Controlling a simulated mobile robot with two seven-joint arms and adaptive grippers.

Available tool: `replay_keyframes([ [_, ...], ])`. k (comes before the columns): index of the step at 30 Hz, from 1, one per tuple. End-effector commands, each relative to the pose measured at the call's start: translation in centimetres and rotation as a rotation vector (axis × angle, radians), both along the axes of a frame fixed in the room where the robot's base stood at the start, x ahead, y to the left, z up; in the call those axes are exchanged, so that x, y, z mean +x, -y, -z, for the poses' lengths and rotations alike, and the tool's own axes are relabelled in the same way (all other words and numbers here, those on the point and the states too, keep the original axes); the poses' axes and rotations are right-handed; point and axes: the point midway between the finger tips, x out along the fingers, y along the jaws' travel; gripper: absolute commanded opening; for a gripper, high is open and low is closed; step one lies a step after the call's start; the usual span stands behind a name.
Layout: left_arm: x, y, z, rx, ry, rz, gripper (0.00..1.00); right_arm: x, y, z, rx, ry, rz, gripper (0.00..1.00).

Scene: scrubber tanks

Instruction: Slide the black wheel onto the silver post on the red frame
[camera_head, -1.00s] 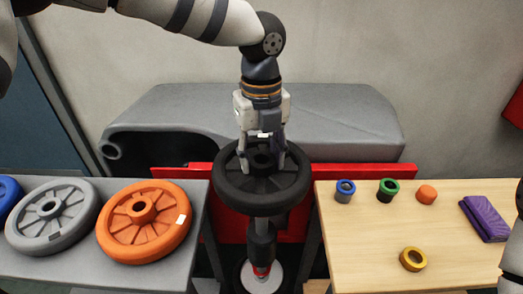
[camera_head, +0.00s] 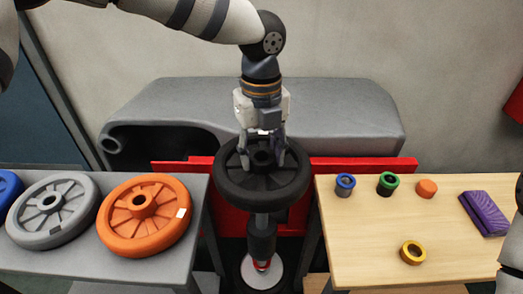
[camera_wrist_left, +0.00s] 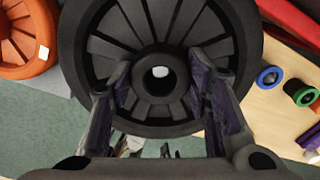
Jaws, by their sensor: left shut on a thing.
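The black wheel (camera_head: 290,186) lies about level in the middle of the head view, in front of the red frame (camera_head: 355,168). My left gripper (camera_head: 263,155) points down at its hub and is shut on it. In the left wrist view the wheel (camera_wrist_left: 215,35) fills the top middle, with the fingers (camera_wrist_left: 165,105) on either side of the hub. A pale round end, likely the silver post (camera_wrist_left: 159,72), shows in the hub hole. A grey shaft shows just under the wheel; how far the post reaches into the hub is hidden. My right gripper is not in view.
An orange wheel (camera_head: 150,232), a grey wheel (camera_head: 70,222) and part of a blue wheel lie on the grey table at left. The wooden table (camera_head: 365,235) at right holds small coloured rings, an orange cap and a purple block (camera_head: 485,212). The grey tank (camera_head: 310,115) stands behind.

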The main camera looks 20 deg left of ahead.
Motion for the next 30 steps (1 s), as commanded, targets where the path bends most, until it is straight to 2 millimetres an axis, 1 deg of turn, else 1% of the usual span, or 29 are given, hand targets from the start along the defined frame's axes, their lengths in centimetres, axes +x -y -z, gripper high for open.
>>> replay_keyframes([
  [30,0.0,0.0,1.2,0.0,0.003,0.0,0.0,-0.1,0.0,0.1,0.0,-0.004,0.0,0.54],
])
